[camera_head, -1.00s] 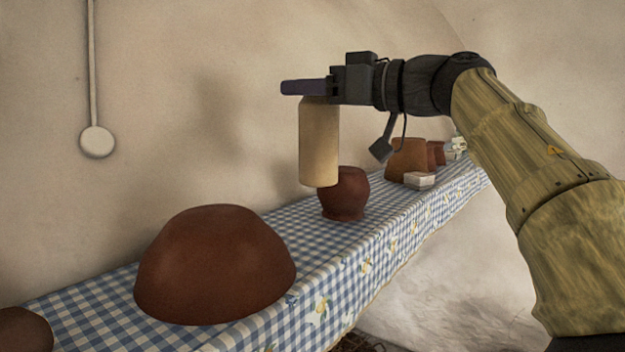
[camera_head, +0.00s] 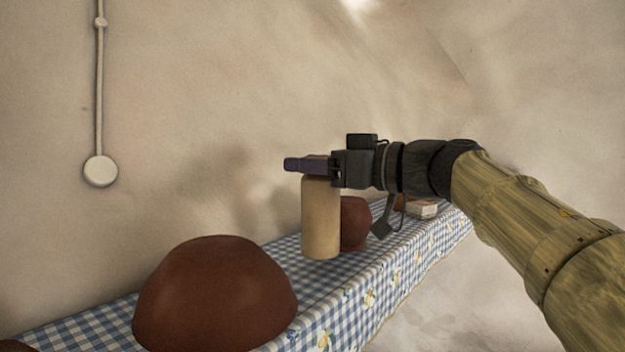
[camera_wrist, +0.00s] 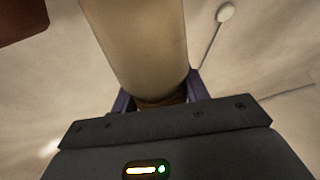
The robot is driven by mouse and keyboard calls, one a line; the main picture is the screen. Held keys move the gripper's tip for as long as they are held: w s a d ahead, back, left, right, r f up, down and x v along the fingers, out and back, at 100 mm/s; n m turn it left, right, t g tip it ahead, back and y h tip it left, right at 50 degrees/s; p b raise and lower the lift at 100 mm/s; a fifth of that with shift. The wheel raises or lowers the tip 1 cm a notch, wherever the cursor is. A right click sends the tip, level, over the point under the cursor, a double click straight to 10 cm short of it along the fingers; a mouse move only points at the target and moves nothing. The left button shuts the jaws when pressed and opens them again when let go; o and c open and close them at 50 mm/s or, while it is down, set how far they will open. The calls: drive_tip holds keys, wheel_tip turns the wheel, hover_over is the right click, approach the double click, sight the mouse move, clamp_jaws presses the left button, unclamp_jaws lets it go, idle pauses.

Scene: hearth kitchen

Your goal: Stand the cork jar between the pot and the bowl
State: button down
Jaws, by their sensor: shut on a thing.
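The cork jar (camera_head: 321,222) is a tall tan cylinder, upright in my gripper (camera_head: 308,166), which is shut on its top. It also shows in the wrist view (camera_wrist: 140,45), between the two fingers. In the head view its base appears at or just above the checked cloth; I cannot tell whether it touches. The small round brown pot (camera_head: 355,224) stands just behind and right of the jar, partly hidden by it. The large dark-red bowl (camera_head: 215,293), upside down, is nearer and to the left, with a strip of cloth between it and the jar.
The shelf has a blue checked cloth (camera_head: 362,285) with a front edge on the right. A white block (camera_head: 422,210) and a brown object, mostly hidden by my arm, lie farther back. Another brown object (camera_head: 14,346) is at the lower left. A wall stands behind.

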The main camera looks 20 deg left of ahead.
drive_tip(key=shift+f, duration=1.25)
drive_tip(key=c, duration=0.7)
unclamp_jaws()
drive_tip(key=shift+d, duration=0.25)
drive_tip(key=b+v, duration=0.4)
drive_tip(key=v, duration=0.7)
drive_tip(key=shift+s+d, duration=0.25)
